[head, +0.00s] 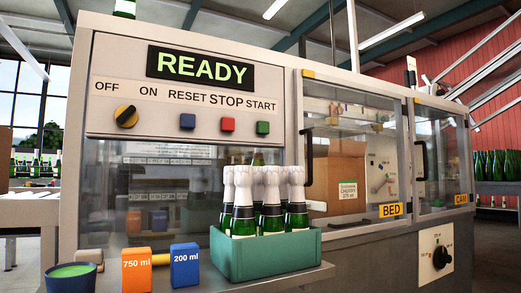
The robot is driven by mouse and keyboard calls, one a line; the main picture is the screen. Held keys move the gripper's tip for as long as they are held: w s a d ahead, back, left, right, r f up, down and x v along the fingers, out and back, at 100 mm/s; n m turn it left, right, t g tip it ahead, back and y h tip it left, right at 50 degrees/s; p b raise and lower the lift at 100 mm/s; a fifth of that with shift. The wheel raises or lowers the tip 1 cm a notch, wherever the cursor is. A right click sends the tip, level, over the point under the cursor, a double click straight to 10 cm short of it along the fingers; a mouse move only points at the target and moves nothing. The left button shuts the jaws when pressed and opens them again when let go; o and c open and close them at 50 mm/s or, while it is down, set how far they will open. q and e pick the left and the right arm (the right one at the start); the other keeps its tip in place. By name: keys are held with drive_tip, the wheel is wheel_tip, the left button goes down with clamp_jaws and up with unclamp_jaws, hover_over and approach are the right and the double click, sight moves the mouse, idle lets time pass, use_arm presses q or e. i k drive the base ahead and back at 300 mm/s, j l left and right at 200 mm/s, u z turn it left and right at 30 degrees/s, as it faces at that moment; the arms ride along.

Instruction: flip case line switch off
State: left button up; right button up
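The labels are too small to tell which switch is the case line switch. A black rotary knob (440,257) sits on a white plate (436,238) low on the machine's right front; its small markings are unreadable. A yellow-and-black rotary knob (126,117) sits under the OFF and ON labels on the upper panel (115,75), its handle slanted. Another control plate (380,175) shows behind the clear guard. Neither of my grippers is in view.
A green crate (275,257) of foil-topped bottles stands on the front shelf. Left of it are a blue 200 ml block (185,265), an orange 750 ml block (136,272) and a green-topped tub (70,277). A brown carton (335,180) is behind the guard.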

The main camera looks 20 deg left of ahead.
sight(126, 116)
drive_tip(key=u, duration=1.35)
